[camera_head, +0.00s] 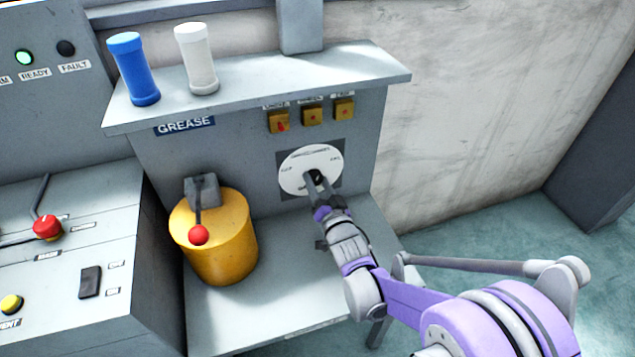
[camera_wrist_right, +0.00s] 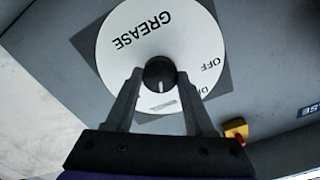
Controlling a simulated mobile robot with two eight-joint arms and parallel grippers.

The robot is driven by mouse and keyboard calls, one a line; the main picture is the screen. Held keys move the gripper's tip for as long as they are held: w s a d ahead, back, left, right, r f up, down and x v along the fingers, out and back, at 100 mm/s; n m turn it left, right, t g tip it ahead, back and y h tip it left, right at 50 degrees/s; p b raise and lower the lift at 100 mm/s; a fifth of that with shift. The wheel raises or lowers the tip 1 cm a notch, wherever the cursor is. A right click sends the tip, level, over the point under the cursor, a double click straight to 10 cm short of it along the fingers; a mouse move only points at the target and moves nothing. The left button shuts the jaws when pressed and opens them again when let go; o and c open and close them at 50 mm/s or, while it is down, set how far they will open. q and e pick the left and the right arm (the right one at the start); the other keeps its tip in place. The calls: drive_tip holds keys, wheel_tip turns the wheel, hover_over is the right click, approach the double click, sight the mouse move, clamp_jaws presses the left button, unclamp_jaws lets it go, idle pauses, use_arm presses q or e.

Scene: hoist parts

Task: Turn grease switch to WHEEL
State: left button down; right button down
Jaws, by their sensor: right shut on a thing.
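The grease switch is a white round dial (camera_head: 297,160) on a dark square plate, on the grey panel of the GREASE station. In the right wrist view the dial (camera_wrist_right: 118,35) shows the words GREASE and OFF, upside down. A black knob (camera_wrist_right: 159,73) sits at its centre with a light pointer mark. My right gripper (camera_head: 314,184) is shut on this knob, one finger on each side; the gripper also shows in the right wrist view (camera_wrist_right: 158,80). In the head view the fingers hide part of the knob. The WHEEL label cannot be read. My left gripper is not in view.
A blue cylinder (camera_head: 134,68) and a white cylinder (camera_head: 196,58) stand on the shelf above. Several small yellow indicator blocks (camera_head: 311,115) sit over the dial. A yellow drum (camera_head: 222,245) with a red-knobbed lever stands left. A control console (camera_head: 65,270) is at far left.

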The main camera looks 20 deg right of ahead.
idle(0.3)
drive_tip(key=shift+c, duration=1.3)
unclamp_jaws()
drive_tip(key=s+p, duration=0.1)
drive_tip(key=s, duration=1)
drive_tip(key=shift+d, duration=0.2)
drive_tip(key=shift+w, duration=0.1)
